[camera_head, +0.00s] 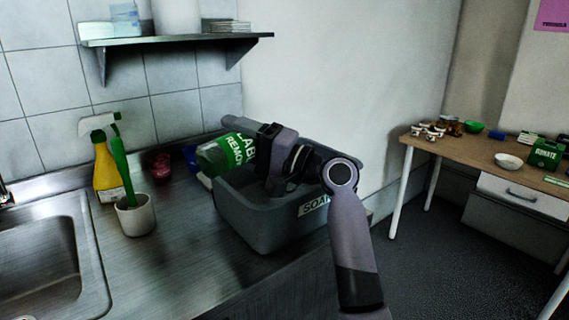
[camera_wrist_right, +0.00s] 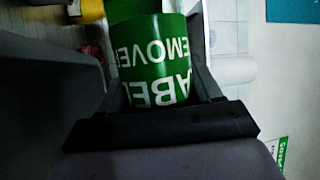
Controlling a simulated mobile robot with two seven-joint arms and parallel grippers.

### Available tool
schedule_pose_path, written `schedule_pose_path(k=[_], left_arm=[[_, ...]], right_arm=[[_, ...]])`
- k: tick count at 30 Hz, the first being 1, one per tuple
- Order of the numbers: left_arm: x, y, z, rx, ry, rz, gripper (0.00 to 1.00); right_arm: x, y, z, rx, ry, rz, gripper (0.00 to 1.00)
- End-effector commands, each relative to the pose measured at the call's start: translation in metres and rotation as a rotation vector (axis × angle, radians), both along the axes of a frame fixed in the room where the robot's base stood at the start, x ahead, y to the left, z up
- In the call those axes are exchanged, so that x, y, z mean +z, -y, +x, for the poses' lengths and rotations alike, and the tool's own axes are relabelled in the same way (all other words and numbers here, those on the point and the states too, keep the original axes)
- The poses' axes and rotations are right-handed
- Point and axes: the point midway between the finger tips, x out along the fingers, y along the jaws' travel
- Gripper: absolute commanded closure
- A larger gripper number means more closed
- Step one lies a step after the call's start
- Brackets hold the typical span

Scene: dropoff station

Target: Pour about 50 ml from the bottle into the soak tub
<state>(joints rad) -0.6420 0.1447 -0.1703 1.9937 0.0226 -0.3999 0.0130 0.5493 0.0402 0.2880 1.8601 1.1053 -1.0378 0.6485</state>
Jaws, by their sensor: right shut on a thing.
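The bottle (camera_head: 212,157) has a green label reading LABEL REMOVER. My right gripper (camera_head: 248,143) is shut around it and holds it tipped well over on its side, above the left rear part of the soak tub. The bottle's wide, see-through green end points left; its mouth is not clearly seen, and no stream shows. The grey soak tub (camera_head: 255,228) stands on the steel counter with a SOAK label on its front. My gripper and arm hide part of its inside. In the right wrist view the bottle (camera_wrist_right: 155,65) sits between the fingers. My left gripper is not in view.
A yellow spray bottle (camera_head: 107,172) and a white cup (camera_head: 136,216) with a green-handled brush stand left of the tub. A sink (camera_head: 45,255) is at far left. A shelf (camera_head: 180,39) hangs above. A wooden table (camera_head: 465,150) stands at right.

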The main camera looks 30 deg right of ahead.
Motion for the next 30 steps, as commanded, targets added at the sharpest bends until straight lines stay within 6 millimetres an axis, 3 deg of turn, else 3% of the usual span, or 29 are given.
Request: schedule_pose_path(k=[30], left_arm=[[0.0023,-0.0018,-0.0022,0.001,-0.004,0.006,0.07]], right_arm=[[0.0059,-0.0106,-0.0015,0.0,-0.011,0.064,0.75]])
